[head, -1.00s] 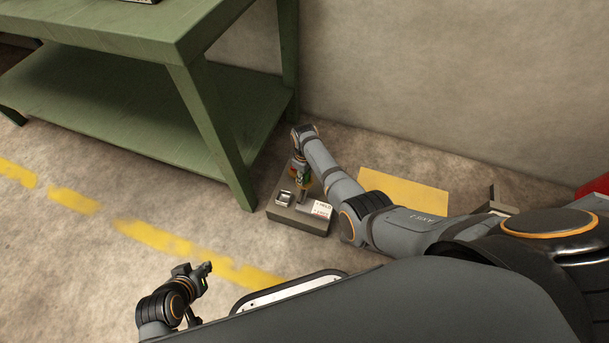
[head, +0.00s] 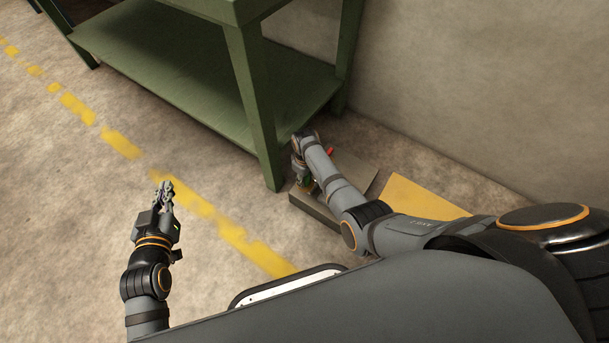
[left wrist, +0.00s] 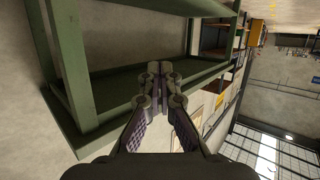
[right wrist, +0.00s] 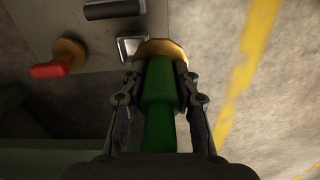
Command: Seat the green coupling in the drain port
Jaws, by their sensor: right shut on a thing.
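The green coupling (right wrist: 158,95) is between the fingers of my right gripper (right wrist: 160,88) in the right wrist view, and the gripper is shut on it. A brass-coloured ring (right wrist: 165,47) shows at the coupling's far end; I cannot tell whether it belongs to the coupling or to a port. In the head view my right gripper (head: 305,182) points down at the low grey box (head: 312,205), with the arm hiding much of it. I cannot identify the drain port for sure. My left gripper (head: 164,190) is empty, its fingertips together in the left wrist view (left wrist: 160,75).
The box top carries a red-handled valve (right wrist: 55,67), a square metal fitting (right wrist: 130,46) and a black handle (right wrist: 113,9). A green workbench (head: 258,110) stands close beside the box, with the wall (head: 480,90) behind. A yellow floor patch (head: 415,197) lies to its right. Open floor lies left.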

